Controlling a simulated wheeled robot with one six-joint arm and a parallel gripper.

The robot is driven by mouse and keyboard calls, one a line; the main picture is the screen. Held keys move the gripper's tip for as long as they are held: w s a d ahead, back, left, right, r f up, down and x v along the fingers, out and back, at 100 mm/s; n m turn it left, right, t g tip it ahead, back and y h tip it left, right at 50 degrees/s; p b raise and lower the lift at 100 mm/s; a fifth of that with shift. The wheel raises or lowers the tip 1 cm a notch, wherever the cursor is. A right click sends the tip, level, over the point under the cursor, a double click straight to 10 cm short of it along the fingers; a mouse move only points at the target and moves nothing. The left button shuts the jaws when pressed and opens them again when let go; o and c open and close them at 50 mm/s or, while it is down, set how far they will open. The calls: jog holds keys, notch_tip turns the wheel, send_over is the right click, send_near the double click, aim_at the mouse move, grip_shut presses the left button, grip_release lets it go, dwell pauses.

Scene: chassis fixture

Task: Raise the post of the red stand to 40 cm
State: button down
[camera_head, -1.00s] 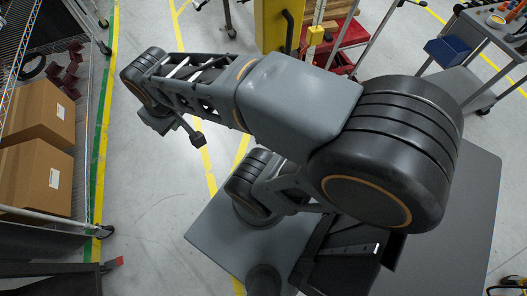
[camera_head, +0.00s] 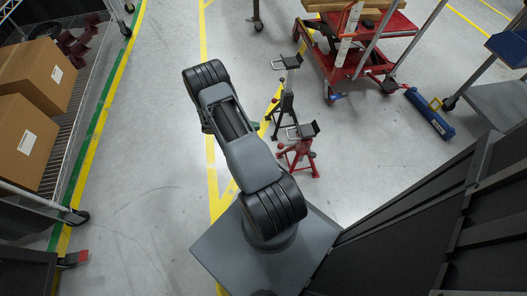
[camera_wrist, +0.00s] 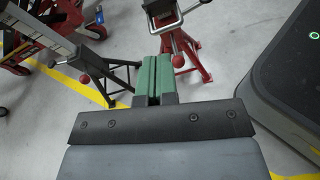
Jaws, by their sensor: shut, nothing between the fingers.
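The red stand (camera_head: 299,160) stands on the floor in the head view, right of my arm, with a dark saddle (camera_head: 303,131) on its post. In the wrist view the red stand (camera_wrist: 196,58) is at top centre, its upper end cut by the frame edge; a red ball knob (camera_wrist: 178,61) shows on it. My gripper (camera_wrist: 154,62) has green fingers pressed together with nothing between them. The fingertips appear just in front of the red stand; I cannot tell how far apart they are.
A black stand (camera_head: 286,103) stands behind the red one; in the wrist view the black stand (camera_wrist: 110,84) is at left. A red wheeled cart (camera_head: 375,45), a blue beam (camera_head: 430,113) and cardboard boxes (camera_head: 20,140) are around. Floor left of my arm is clear.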

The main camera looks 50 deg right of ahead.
notch_tip(320, 180, down, 11)
jog(key=s+d+n+h+b, duration=0.2)
jog(key=s+b, duration=0.1)
jog(key=x, duration=1.1)
jog(key=shift+f+n+p, duration=0.2)
jog(key=shift+n+p, duration=0.1)
jog(key=shift+p, duration=0.15)
dwell(0.8)
jog(key=shift+r+p, duration=2.5)
jog(key=shift+r, duration=1.1)
jog(key=shift+f+b, duration=1.5)
jog(key=shift+f, duration=0.1)
jog(key=f+b+v, duration=0.1)
jog(key=v, duration=0.7)
jog(key=shift+w+a, duration=0.35)
jog(key=shift+w, duration=0.05)
